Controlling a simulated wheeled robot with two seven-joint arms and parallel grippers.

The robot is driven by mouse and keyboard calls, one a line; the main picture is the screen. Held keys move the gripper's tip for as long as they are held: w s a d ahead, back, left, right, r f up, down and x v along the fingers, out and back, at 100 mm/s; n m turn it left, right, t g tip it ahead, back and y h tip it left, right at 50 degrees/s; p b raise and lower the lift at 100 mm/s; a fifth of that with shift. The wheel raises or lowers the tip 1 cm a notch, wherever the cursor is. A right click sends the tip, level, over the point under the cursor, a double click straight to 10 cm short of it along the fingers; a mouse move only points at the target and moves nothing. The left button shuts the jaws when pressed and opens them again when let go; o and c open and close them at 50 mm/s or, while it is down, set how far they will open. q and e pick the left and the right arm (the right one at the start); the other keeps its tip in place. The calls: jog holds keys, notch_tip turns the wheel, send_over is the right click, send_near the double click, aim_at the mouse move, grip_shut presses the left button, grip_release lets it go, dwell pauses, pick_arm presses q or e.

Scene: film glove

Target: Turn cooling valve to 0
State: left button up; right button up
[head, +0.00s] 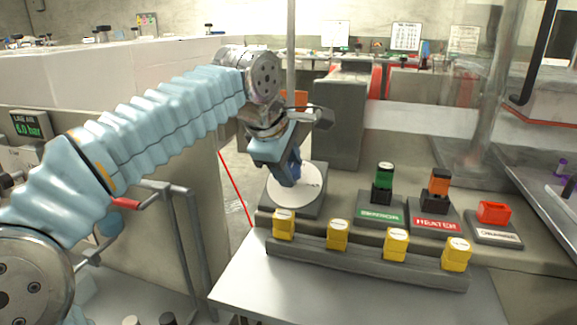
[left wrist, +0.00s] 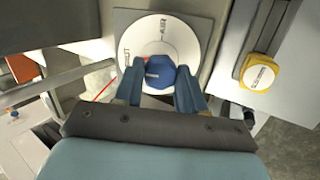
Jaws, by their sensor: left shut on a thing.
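A blue knob (left wrist: 160,73) sits at the centre of a round white dial (left wrist: 178,36) with black lettering. In the head view the dial (head: 305,190) lies on a grey square base at the left end of the control panel. My left gripper (left wrist: 160,86) is shut on the blue knob, one finger on each side. In the head view my left gripper (head: 288,170) reaches down onto the dial and hides most of the knob. The knob's exact setting cannot be read. My right gripper is not in view.
Green sensor (head: 384,185) and orange heater (head: 437,190) plugs, plus a red handle (head: 494,212), stand right of the dial. Several yellow blocks line a grey rail (head: 365,262) in front. A grey post (head: 341,120) stands behind the dial.

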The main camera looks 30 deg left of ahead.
pick_arm(q)
jog(key=shift+n, duration=0.6)
jog(key=o, duration=1.1)
jog(key=shift+c, duration=0.2)
jog(key=v, duration=1.4)
jog(key=shift+s+f, duration=0.1)
jog(key=shift+f, duration=0.05)
